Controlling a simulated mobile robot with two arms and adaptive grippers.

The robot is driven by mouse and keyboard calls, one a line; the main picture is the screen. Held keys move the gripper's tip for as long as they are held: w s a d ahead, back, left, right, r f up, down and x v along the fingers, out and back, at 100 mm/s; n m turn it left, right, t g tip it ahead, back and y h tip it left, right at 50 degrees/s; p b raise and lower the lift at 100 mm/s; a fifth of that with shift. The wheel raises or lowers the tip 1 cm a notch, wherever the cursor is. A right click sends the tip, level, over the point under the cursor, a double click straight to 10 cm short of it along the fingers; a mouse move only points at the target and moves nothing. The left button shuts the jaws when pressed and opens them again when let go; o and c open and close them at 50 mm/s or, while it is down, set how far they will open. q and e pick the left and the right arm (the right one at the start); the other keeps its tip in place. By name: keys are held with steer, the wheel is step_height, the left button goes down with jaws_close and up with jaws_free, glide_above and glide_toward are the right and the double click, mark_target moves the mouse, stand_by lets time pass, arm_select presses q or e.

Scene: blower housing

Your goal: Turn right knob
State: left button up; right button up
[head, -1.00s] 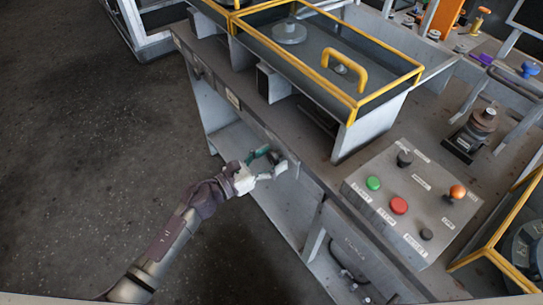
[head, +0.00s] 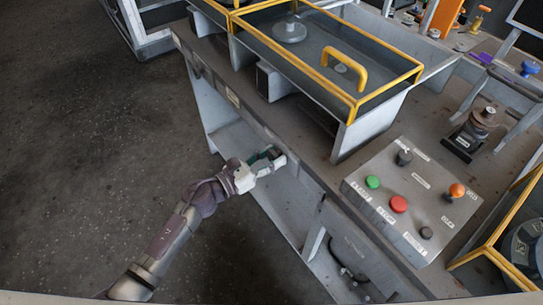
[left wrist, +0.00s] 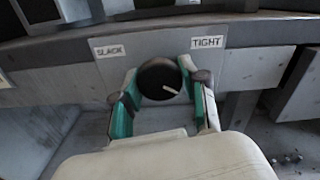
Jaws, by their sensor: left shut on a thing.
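A round black knob (left wrist: 158,79) with a white pointer line sits on the bench's front face, between a SLACK label (left wrist: 110,50) at left and a TIGHT label (left wrist: 207,42) at right. Its pointer line points right and slightly down in the left wrist view. My left gripper (left wrist: 160,88) is shut on the knob, with its green-padded fingers on either side. In the head view my left gripper (head: 268,160) is at the bench's front edge and largely hides the knob. My right gripper is not in view.
A sloped control box (head: 385,228) with green, red, black and orange controls stands on the bench at right. A yellow-framed tray (head: 357,105) with a yellow handle is behind the gripper. The floor (head: 90,150) at left is clear.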

arm_select(q)
steer(key=n+p, duration=0.1)
steer(key=n, duration=0.3)
steer(key=shift+n, duration=0.4)
steer(key=n+p, duration=0.1)
steer(key=n, duration=0.4)
steer(key=shift+r+p, duration=0.1)
steer(key=shift+p, duration=0.25)
steer(key=n+p, duration=0.1)
steer(key=n, duration=0.4)
steer(key=shift+n+p, duration=0.35)
steer(key=shift+n, duration=0.05)
steer(key=n+p, duration=0.1)
steer(key=n, duration=0.4)
steer(key=shift+n+p, duration=0.3)
steer(key=o, duration=1.1)
steer(key=shift+o, duration=0.2)
steer(key=shift+s+a, duration=0.1)
